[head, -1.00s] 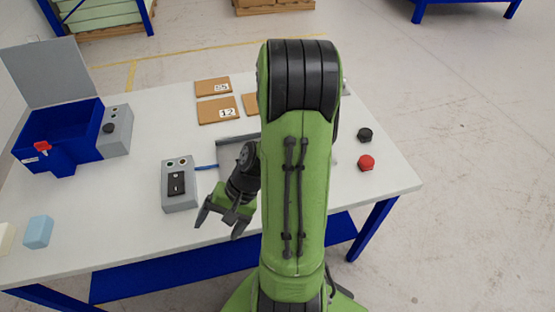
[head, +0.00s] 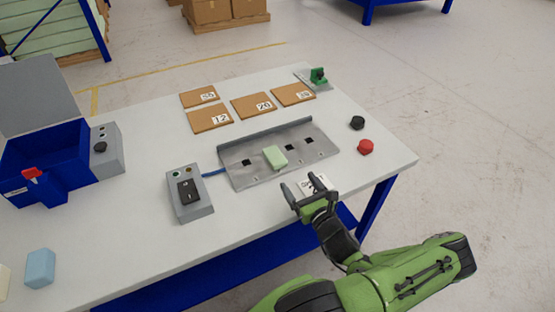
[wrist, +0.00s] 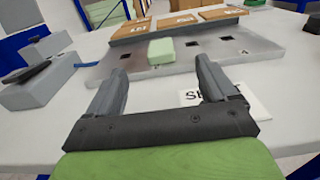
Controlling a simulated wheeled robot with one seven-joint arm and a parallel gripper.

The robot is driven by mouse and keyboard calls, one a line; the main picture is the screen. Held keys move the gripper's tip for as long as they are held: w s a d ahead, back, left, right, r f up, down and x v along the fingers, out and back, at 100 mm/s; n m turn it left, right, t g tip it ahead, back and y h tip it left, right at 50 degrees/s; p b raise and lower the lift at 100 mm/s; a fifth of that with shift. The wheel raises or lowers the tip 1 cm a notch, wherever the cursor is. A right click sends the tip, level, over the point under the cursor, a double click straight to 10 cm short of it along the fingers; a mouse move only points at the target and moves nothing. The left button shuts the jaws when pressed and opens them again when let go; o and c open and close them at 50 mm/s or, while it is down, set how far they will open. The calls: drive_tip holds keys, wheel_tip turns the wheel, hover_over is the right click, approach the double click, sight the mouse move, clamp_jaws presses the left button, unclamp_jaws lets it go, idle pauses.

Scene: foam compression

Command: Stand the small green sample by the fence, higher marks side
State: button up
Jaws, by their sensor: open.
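The small green sample (head: 275,157) is a pale green block on the metal plate (head: 240,180), near the plate's middle. A raised dark fence (head: 265,131) runs along the plate's back edge, and the sample is apart from it. In the wrist view the sample (wrist: 161,51) sits ahead, between and beyond the fingers. Small dark square marks show on the plate to the left and right of the sample. My gripper (head: 300,195) is open and empty, in front of the plate near a white label card (head: 314,184). The card's lettering is partly hidden by my gripper.
A grey switch box (head: 188,195) with a blue cable stands left of the plate. Numbered brown tiles (head: 253,105) lie behind it. Black (head: 357,123) and red (head: 366,147) knobs are at right. A blue bin (head: 45,160) and a light blue block (head: 39,267) are at left.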

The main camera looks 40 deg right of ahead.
sight(281, 160)
drive_tip(key=x, duration=0.9)
drive_tip(key=shift+w+b, duration=0.35)
drive_tip(key=shift+b, duration=0.05)
